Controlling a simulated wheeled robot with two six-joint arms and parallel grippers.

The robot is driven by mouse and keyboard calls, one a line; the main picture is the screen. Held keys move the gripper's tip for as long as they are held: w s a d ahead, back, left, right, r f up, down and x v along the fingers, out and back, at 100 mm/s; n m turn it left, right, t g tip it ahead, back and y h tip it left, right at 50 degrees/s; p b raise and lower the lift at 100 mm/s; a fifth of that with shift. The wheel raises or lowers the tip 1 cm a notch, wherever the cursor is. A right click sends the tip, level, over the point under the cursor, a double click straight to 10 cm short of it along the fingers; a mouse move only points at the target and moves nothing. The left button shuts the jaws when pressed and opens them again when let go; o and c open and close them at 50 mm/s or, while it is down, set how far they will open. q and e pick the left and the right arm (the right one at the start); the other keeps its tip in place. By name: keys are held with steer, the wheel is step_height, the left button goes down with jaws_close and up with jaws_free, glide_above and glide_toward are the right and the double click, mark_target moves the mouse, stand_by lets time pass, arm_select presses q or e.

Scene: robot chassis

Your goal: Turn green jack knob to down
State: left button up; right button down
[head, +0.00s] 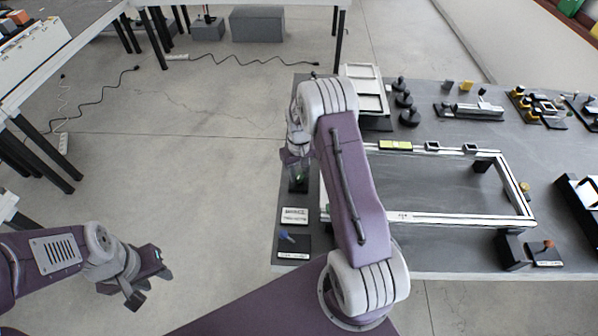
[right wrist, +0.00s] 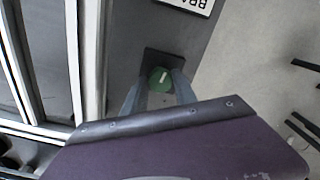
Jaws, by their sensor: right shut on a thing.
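The green jack knob (right wrist: 160,79) is round with a pale mark on its top and sits on a dark base plate (right wrist: 150,60). In the right wrist view the fingers of my right gripper (right wrist: 157,88) stand on both sides of the knob and are shut on it. In the head view the right gripper (head: 298,168) points down at the left edge of the table, and only a little green (head: 299,179) shows beneath it. My left gripper (head: 150,280) is open and empty above the floor at the lower left.
The grey table (head: 430,250) carries a silver rectangular frame (head: 440,217) beside my right arm. Open floor lies left of the table.

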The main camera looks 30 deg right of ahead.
mark_target(299, 176)
steer(key=shift+w+r+n, duration=0.1)
steer(key=shift+n, duration=1)
steer(key=c, duration=1)
jaws_free()
step_height(299, 176, up, 9)
steer(key=shift+a, duration=0.1)
